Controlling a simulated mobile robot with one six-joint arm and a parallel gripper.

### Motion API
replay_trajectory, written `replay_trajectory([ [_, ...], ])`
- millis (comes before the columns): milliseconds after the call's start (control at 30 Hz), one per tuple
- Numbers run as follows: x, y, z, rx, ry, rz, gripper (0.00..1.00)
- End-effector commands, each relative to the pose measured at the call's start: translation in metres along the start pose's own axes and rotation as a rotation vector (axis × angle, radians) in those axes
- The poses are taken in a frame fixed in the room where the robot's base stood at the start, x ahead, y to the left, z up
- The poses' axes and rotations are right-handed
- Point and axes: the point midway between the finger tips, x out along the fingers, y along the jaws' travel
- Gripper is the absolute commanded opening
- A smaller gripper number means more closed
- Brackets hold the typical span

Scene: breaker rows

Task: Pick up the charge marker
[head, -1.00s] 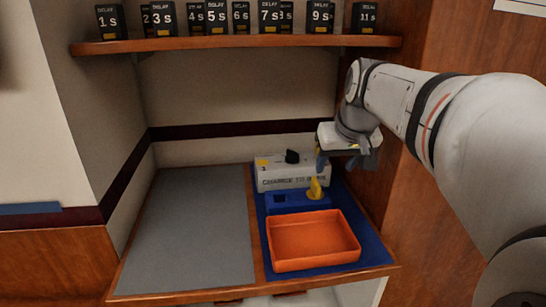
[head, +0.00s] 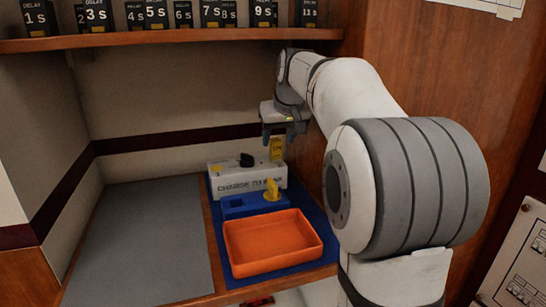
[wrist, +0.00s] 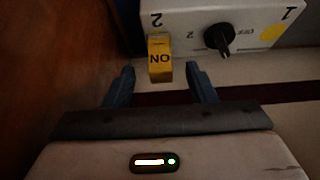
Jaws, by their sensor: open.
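A yellow block marked ON, apparently the charge marker (head: 277,149), stands at the right end of the white charge box (head: 232,178). In the wrist view the ON block (wrist: 160,58) lies ahead of and between my fingertips, by the figure 2. My gripper (head: 279,137) is open, its fingers just above the block. In the wrist view my gripper (wrist: 160,72) has a gap on both sides of the block. A second yellow piece (head: 272,190) stands upright in the blue holder (head: 240,207) in front of the box.
A black knob (wrist: 219,40) stands on the charge box beside the block. An orange tray (head: 272,242) lies on the blue mat in front. A grey mat (head: 140,240) at left is bare. A shelf (head: 160,40) with black delay blocks runs above, and a wood wall is close on the right.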

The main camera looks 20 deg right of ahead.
Motion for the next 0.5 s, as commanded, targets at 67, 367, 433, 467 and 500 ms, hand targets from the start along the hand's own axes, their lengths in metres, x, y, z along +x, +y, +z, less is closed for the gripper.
replay_trajectory([
  [67, 0.002, 0.000, -0.003, 0.000, -0.001, 0.000, 0.51],
  [367, 0.032, -0.001, -0.009, -0.001, -0.004, -0.001, 0.51],
  [433, 0.044, -0.001, -0.009, -0.001, -0.003, -0.001, 0.51],
  [467, 0.048, -0.001, -0.009, -0.001, -0.003, 0.000, 0.51],
  [500, 0.053, -0.001, -0.009, -0.001, -0.003, 0.000, 0.51],
])
